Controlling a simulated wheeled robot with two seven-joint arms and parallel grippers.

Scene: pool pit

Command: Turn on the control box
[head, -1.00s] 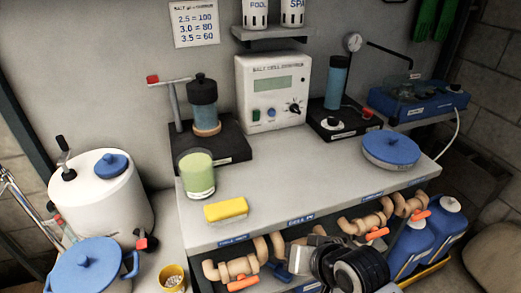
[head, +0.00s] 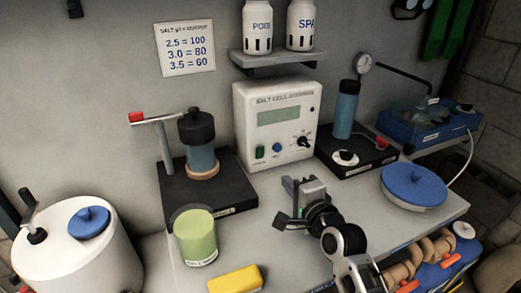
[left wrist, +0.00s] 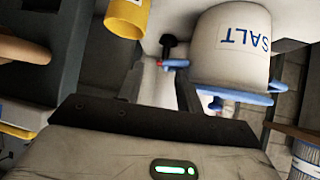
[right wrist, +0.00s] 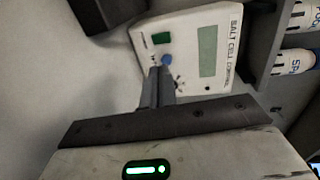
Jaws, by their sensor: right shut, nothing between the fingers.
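The control box (head: 245,105) is white, labelled SALT CELL, and stands at the back of the bench. Its front has a blank greenish display (head: 278,116), a green switch (head: 260,153), a blue button (head: 277,148) and a black dial (head: 304,142). My right gripper (head: 287,200) is in front of the box, above the bench. In the right wrist view its shut, empty fingers (right wrist: 158,72) point at the lower panel, overlapping the area beside the blue button (right wrist: 168,60) and below the green switch (right wrist: 161,38). Contact is unclear. My left gripper (left wrist: 160,85) appears open and empty, outside the head view.
A cylinder on a black stand (head: 201,160) is left of the box; a gauge unit (head: 346,110) is right. A green jar (head: 195,240), yellow sponge (head: 236,279) and blue-lidded dish (head: 414,187) are on the bench. A shelf (head: 275,62) with bottles hangs above.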

